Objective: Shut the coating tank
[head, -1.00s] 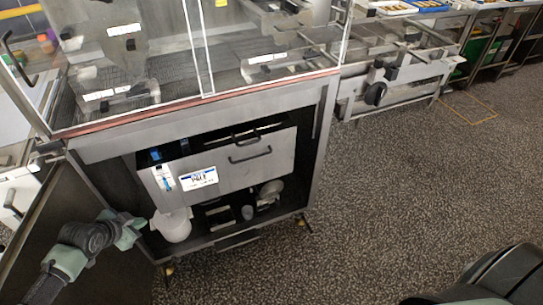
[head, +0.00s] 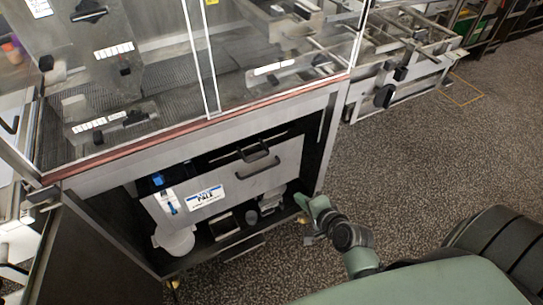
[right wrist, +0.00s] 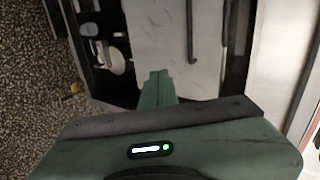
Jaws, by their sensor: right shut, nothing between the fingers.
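The coating tank (head: 240,185) is a pale metal box with a dark handle and a white-and-blue label. It sits in the open cabinet under the glass-sided machine, and a dark gap shows along its top edge. I cannot tell how far out it stands. My right gripper (head: 312,208) is shut and empty beside the right edge of the cabinet opening, in front of the tank's right end. In the right wrist view the shut fingers (right wrist: 156,88) point at the tank's pale front (right wrist: 165,40); contact cannot be told. My left gripper is not in view.
A white round container (head: 175,240) and small dark items stand below the tank. The dark cabinet door (head: 85,265) hangs open at the left. The conveyor frame (head: 410,65) is at the upper right. The speckled floor (head: 430,150) to the right is clear.

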